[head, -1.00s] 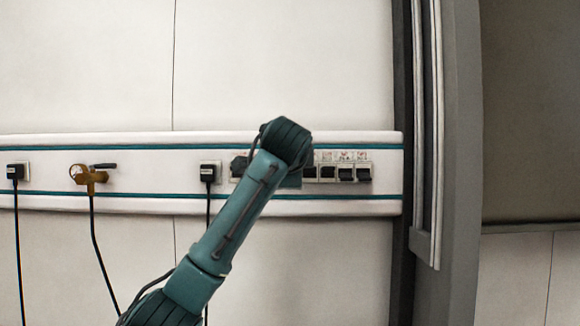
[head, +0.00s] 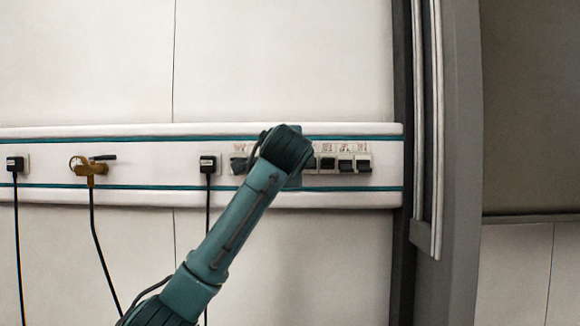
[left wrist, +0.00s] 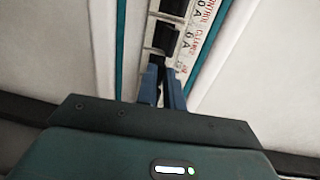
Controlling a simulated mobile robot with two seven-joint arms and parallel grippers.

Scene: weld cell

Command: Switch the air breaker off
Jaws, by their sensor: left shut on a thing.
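A row of breakers (head: 345,164) with dark switches and small printed labels sits at the right part of the white wall rail. My left arm covers part of the row in the head view and hides its own gripper there. In the left wrist view my left gripper (left wrist: 163,90) has its blue fingers at a breaker in the row, shut on its switch. The fingers mostly hide that switch. The label beside it is only partly readable. My right gripper is out of view.
Left along the rail are a black plug (head: 208,163) with a cable, a brass-coloured valve (head: 89,167) with a hose, and another black plug (head: 16,164). A grey post (head: 455,150) stands right of the rail. The wall above the rail is clear.

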